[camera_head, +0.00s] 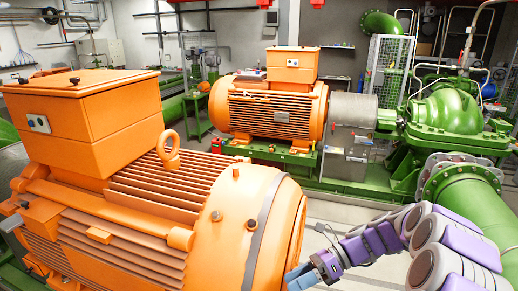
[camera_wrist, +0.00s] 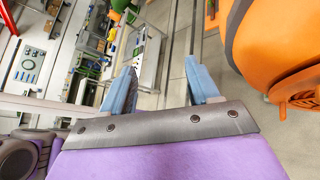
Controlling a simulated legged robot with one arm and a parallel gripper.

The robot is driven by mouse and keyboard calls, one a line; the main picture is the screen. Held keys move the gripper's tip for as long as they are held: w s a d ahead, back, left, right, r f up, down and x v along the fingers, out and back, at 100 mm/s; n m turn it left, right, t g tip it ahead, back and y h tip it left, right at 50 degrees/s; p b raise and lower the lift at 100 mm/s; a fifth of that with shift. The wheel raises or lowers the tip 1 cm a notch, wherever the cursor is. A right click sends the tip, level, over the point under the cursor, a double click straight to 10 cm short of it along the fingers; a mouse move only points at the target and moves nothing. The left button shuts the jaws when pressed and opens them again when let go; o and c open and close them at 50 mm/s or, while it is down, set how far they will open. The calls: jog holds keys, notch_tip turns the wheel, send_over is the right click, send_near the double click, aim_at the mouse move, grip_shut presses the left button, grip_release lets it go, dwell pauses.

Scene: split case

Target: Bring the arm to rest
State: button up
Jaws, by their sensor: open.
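My arm, purple and grey, reaches in from the lower right in the head view. My gripper (camera_head: 300,276) is in front of the rounded end of the near orange motor (camera_head: 170,195); whether it touches the motor cannot be told there. In the wrist view my gripper (camera_wrist: 162,88) shows two blue fingers spread apart with nothing between them. The orange motor (camera_wrist: 270,40) is to the right of the fingers there, with a gap of floor between.
A second orange motor (camera_head: 265,112) stands behind on a green base. A green pump (camera_head: 445,118) and a large green pipe (camera_head: 478,215) are on the right. Pale floor (camera_head: 335,212) lies between the motor and the pipe. A metal-framed stand (camera_wrist: 143,55) shows beyond the fingers.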

jog(key=s+a+n+g+h+b, duration=0.1)
jog(key=s+a+n+h+b, duration=0.15)
jog(key=s+n, duration=0.45)
jog(key=s+a+n+h+b, duration=0.1)
jog(key=s+n+h, duration=0.35)
jog(key=s, duration=0.45)
jog(key=s+d+f+n+t+h+b, duration=0.3)
jog(key=s+d+n+h, duration=0.3)
jog(key=s+n, duration=0.5)
jog(key=shift+s+d+f+b, duration=0.55)
jog(key=shift+s+d, duration=0.35)
jog(key=shift+s, duration=0.1)
